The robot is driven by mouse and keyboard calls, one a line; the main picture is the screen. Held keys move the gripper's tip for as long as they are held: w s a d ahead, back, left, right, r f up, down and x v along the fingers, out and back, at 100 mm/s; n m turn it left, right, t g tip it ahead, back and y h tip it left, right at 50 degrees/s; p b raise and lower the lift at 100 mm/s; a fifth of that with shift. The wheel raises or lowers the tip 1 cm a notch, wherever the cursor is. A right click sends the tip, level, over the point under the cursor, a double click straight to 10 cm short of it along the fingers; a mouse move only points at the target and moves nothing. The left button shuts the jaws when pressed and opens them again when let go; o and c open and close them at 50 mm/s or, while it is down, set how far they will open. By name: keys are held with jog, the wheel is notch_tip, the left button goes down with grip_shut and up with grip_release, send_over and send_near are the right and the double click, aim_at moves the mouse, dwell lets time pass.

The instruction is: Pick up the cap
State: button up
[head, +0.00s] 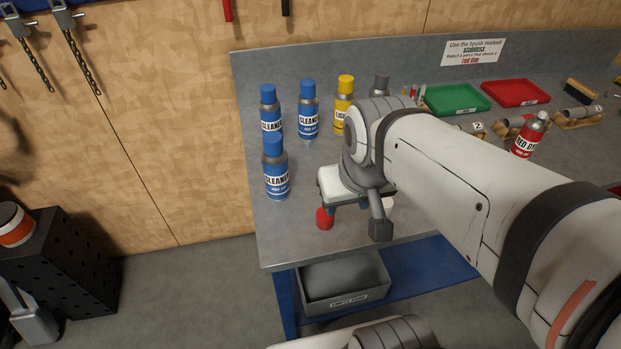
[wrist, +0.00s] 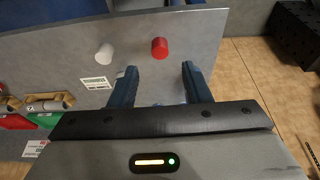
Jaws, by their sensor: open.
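A small red cap (head: 325,218) sits on the grey workbench near its front left edge. In the wrist view the red cap (wrist: 159,48) is ahead of my gripper (wrist: 159,70), roughly centred between the two fingertips and beyond them. My gripper is open, with nothing between its fingers. A white cap (wrist: 104,53) stands to the left of the red one in the wrist view. In the head view the white cap (head: 389,204) is partly hidden by my arm. The red dye can (head: 528,137) stands at the right of the bench.
Blue cleaner cans (head: 276,172) and a yellow can (head: 344,108) stand on the left side of the bench. A green tray (head: 457,99) and a red tray (head: 515,93) lie at the back. A grey bin (head: 345,285) sits on the blue shelf below.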

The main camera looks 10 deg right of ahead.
jog(key=o, duration=0.5)
jog(key=shift+g, duration=0.7)
jog(key=w+f+b, duration=0.1)
jog(key=w, duration=0.1)
jog(key=w+f, duration=0.2)
jog(key=w+f+b, duration=0.1)
jog(key=w+f, duration=0.1)
jog(key=shift+w+d+f+b, duration=0.15)
jog(key=shift+w+d+b, duration=0.15)
jog(key=shift+d, duration=0.1)
jog(key=g+b, duration=0.2)
jog(key=b, duration=0.1)
send_over(325, 212)
jog(key=f, duration=0.9)
jog(key=shift+s+d+f, duration=0.1)
jog(key=shift+s+d, duration=0.05)
jog(key=shift+s, duration=0.15)
jog(key=shift+w+f, duration=0.2)
jog(key=shift+f, duration=0.5)
jog(key=shift+w+f+p, duration=0.15)
jog(key=shift+f+p, duration=0.6)
jog(key=shift+f, duration=2.75)
